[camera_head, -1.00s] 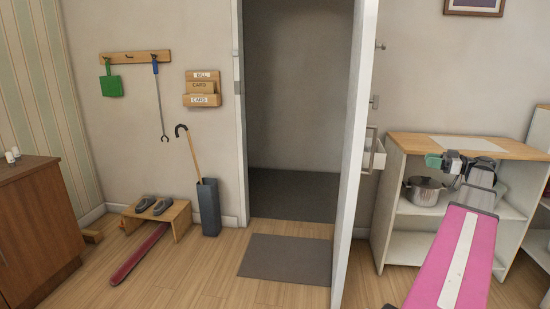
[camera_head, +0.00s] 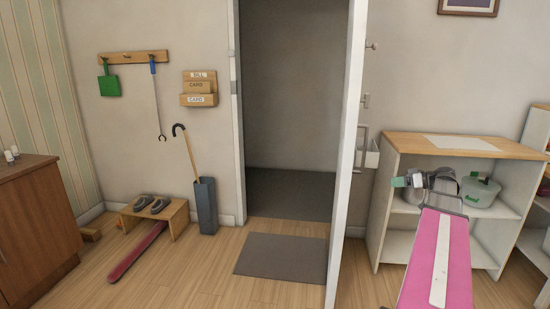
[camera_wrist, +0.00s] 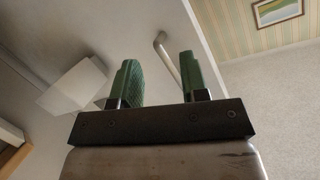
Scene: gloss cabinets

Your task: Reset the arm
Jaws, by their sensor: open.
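My gripper (camera_wrist: 158,82) shows in the wrist view with two green fingers spread apart and nothing between them. In the head view, my gripper (camera_head: 400,182) is at the end of my pink arm, in front of the left side of the white shelf unit. The open door (camera_head: 347,150) stands to the left of it. A metal bar handle (camera_wrist: 168,52) on a white panel shows behind the fingers in the wrist view. I cannot tell from the picture how near the fingers are to it.
The white shelf unit (camera_head: 383,215) with a wooden top holds a pot with a green-handled lid (camera_head: 480,190). A dark mat (camera_head: 282,258) lies by the doorway. An umbrella stand (camera_head: 207,205) and a low bench (camera_head: 178,212) stand left. The floor in the middle is clear.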

